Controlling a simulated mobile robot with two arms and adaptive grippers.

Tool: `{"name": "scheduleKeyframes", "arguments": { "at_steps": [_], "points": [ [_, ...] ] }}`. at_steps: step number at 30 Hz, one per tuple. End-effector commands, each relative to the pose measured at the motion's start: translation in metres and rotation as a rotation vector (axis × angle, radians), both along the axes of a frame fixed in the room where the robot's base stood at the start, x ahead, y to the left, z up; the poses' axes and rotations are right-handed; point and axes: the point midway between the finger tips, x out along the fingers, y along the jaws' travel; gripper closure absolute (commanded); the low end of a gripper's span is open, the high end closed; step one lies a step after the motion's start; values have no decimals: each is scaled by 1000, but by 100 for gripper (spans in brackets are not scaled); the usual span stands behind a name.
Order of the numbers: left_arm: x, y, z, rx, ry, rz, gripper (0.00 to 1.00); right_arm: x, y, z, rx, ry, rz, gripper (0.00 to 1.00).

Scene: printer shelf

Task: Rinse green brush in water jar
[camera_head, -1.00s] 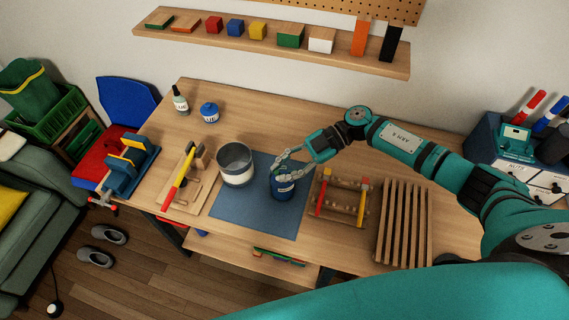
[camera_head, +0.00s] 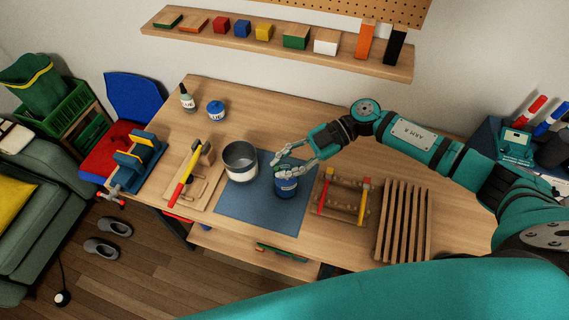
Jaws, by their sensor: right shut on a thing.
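My right gripper (camera_head: 284,165) is shut at the top of a blue jar (camera_head: 287,188) with a pale label, which stands upright on the blue mat (camera_head: 237,204). A small dark green piece, apparently the green brush, shows between its fingers; most of it is hidden by the fingers and the jar. A grey open pot (camera_head: 241,174) with a white band stands upright just left of the jar. I cannot tell for sure which of the two is the water jar. My left gripper is not in view.
A wooden rack (camera_head: 343,197) with red and yellow sticks stands right of the mat, beside a slatted rack (camera_head: 405,222). A hammer (camera_head: 187,175) lies left of the pot. A blue-lidded jar (camera_head: 215,111) and a bottle (camera_head: 187,98) stand behind. The back middle is clear.

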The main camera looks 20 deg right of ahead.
Motion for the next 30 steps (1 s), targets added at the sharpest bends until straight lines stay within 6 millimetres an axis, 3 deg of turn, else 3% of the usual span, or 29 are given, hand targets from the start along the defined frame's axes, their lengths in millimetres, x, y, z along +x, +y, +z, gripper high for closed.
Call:
{"name": "scheduleKeyframes", "arguments": {
  "at_steps": [12,24,30],
  "points": [
    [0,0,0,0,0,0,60,1,0,2,0,-1,-1,100],
    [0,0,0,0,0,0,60,1,0,37,0,-3,0,100],
    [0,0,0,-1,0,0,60,0,0,40,0,0,-1,100]
  ]
}}
